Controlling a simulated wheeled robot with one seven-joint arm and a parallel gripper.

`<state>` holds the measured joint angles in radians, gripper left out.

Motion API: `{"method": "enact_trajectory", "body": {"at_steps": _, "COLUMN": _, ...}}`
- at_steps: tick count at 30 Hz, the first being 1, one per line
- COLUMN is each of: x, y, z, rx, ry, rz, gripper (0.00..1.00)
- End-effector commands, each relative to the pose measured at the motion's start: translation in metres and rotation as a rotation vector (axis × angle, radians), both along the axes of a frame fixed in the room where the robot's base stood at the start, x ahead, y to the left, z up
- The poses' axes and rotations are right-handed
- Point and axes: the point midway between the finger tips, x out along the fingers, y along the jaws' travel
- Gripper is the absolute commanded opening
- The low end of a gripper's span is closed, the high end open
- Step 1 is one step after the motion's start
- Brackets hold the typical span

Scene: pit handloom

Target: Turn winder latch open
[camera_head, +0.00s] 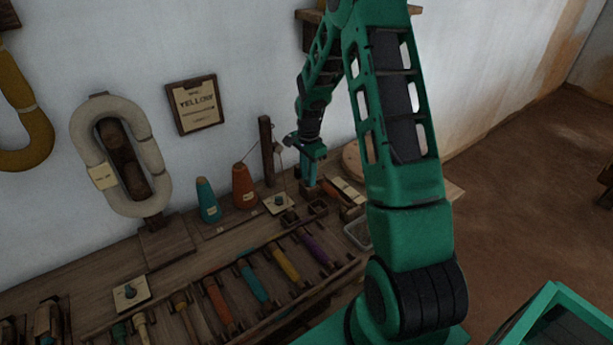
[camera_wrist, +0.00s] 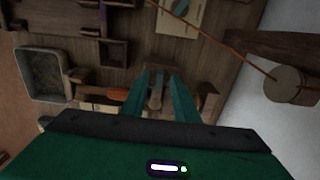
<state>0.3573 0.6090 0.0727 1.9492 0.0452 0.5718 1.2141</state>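My gripper (camera_wrist: 160,82) points down at the bench, its two green fingers apart. A small wooden post or knob (camera_wrist: 155,99) shows between the fingers; it may be the winder latch, but I cannot tell for sure. I cannot see finger contact with it. Beside it to the left lies an orange spindle-shaped piece (camera_wrist: 118,93) in a wooden holder. In the head view my gripper (camera_head: 309,178) is low over the wooden winder area (camera_head: 318,207) at the bench's back right, and the latch is too small to make out there.
An orange cone (camera_head: 243,187) and a teal cone (camera_head: 207,201) stand left of my gripper, near an upright wooden post (camera_head: 266,150). An orange thread (camera_wrist: 235,48) crosses the wrist view. A grey tray (camera_wrist: 43,75) lies to the left there. Coloured bobbins (camera_head: 252,281) line the bench front.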

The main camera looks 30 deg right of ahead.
Motion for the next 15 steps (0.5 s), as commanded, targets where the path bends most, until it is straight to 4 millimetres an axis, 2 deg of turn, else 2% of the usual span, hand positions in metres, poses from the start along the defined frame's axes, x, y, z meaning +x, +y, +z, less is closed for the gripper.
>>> {"method": "enact_trajectory", "body": {"at_steps": 1, "x": 0.0000, "y": 0.0000, "z": 0.0001, "rx": 0.000, "ry": 0.000, "rz": 0.000, "gripper": 0.27}}
{"method": "enact_trajectory", "body": {"at_steps": 2, "x": 0.0000, "y": 0.0000, "z": 0.0001, "rx": 0.000, "ry": 0.000, "rz": 0.000, "gripper": 0.23}}
{"method": "enact_trajectory", "body": {"at_steps": 3, "x": 0.0000, "y": 0.0000, "z": 0.0001, "rx": 0.000, "ry": 0.000, "rz": 0.000, "gripper": 0.13}}
{"method": "enact_trajectory", "body": {"at_steps": 5, "x": 0.0000, "y": 0.0001, "z": 0.0002, "rx": 0.000, "ry": 0.000, "rz": 0.000, "gripper": 0.00}}
{"method": "enact_trajectory", "body": {"at_steps": 15, "x": 0.0010, "y": 0.0001, "z": 0.0006, "rx": 0.000, "ry": -0.002, "rz": 0.017, "gripper": 0.00}}
